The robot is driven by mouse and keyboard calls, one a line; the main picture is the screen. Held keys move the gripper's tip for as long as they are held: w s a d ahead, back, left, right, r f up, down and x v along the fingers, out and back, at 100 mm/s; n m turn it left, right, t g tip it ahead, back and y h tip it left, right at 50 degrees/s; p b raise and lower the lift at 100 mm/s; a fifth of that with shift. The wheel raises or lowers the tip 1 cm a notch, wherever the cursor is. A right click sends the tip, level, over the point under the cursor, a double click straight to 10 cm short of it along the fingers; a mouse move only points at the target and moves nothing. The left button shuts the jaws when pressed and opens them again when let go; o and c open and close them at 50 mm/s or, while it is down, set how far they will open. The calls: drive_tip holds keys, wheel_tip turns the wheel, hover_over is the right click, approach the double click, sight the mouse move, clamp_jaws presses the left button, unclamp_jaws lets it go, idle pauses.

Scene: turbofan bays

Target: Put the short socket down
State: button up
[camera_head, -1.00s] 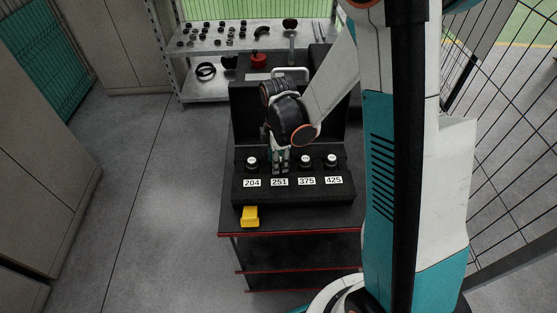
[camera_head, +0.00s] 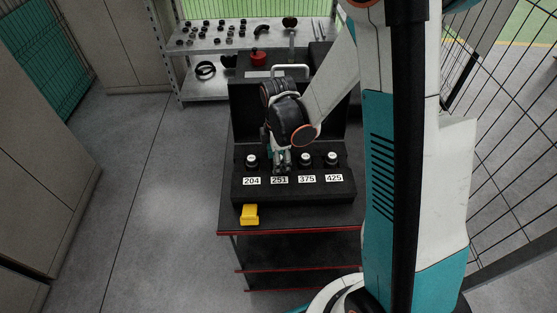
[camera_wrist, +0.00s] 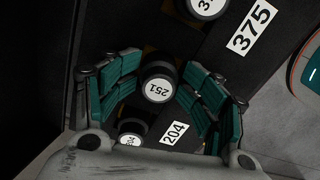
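The short socket (camera_wrist: 158,82) has a dark body and a white cap marked 251. In the wrist view it is upright between my fingers, at its place on the black case (camera_head: 336,191). My gripper (camera_head: 281,164) points down over the case behind the 251 label (camera_head: 279,181) and hides the socket in the head view. In the wrist view my gripper (camera_wrist: 160,72) has its teal fingers spread on both sides of the socket. They appear open around it, though any light contact at the tips is hard to tell.
Sockets stand close on both sides, at the 204 (camera_head: 251,160), 375 (camera_head: 306,159) and 425 (camera_head: 331,159) labels. A yellow block (camera_head: 249,214) lies on the table in front of the case. The case's raised lid (camera_head: 243,115) stands behind. Shelves with small parts are farther back.

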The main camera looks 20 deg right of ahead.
drive_tip(key=shift+w+r+p, duration=0.15)
drive_tip(key=shift+r+p, duration=0.4)
drive_tip(key=shift+p, duration=0.1)
wheel_tip(320, 180, up, 12)
drive_tip(key=p, duration=0.2)
drive_tip(key=s+r+m+t, duration=0.7)
drive_tip(key=s+r+m, duration=0.6)
drive_tip(key=s+m, duration=0.2)
drive_tip(key=shift+m, duration=0.8)
